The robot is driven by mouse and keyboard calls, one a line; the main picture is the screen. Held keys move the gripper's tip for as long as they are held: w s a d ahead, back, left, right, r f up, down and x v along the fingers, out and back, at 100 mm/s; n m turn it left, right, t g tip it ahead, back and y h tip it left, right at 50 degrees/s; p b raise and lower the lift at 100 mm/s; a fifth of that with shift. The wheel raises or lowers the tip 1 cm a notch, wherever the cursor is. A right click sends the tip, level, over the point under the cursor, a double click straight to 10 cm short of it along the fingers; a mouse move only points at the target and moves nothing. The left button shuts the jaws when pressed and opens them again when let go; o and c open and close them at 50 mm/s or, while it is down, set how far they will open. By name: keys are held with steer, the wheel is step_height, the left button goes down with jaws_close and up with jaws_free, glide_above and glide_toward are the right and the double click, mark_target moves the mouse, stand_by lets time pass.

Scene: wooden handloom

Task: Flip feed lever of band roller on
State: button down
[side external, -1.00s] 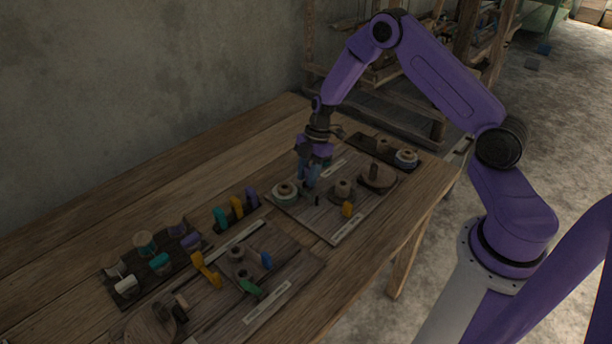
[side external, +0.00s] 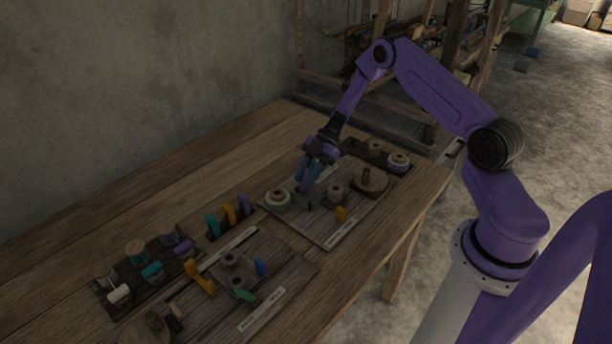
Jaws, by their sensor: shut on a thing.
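My gripper (side external: 311,174) is over the far wooden board (side external: 323,231), pitched over with its fingers pointing down to the left. Its fingers are shut on a small purple-blue lever (side external: 302,187), which stands just right of a pale spool (side external: 277,198). The fingers hide part of the lever. The same board carries a wooden peg knob (side external: 335,194), a round wooden disc with a handle (side external: 369,181) and a yellow lever (side external: 340,214). The board's label strip (side external: 341,233) is too small to read.
A nearer board (side external: 213,298) holds yellow, blue and green levers. A dark rack (side external: 128,290) of spools and a small rack with teal, yellow and purple pieces (side external: 229,214) stand to the left. A dark tray (side external: 375,155) with a white spool lies behind. The table's back left is clear.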

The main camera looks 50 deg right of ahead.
steer(key=shift+d, duration=0.1)
stand_by(0.3)
steer(key=c, duration=0.9)
jaws_free()
steer(key=v, duration=1.7)
steer(key=shift+d+r, duration=0.15)
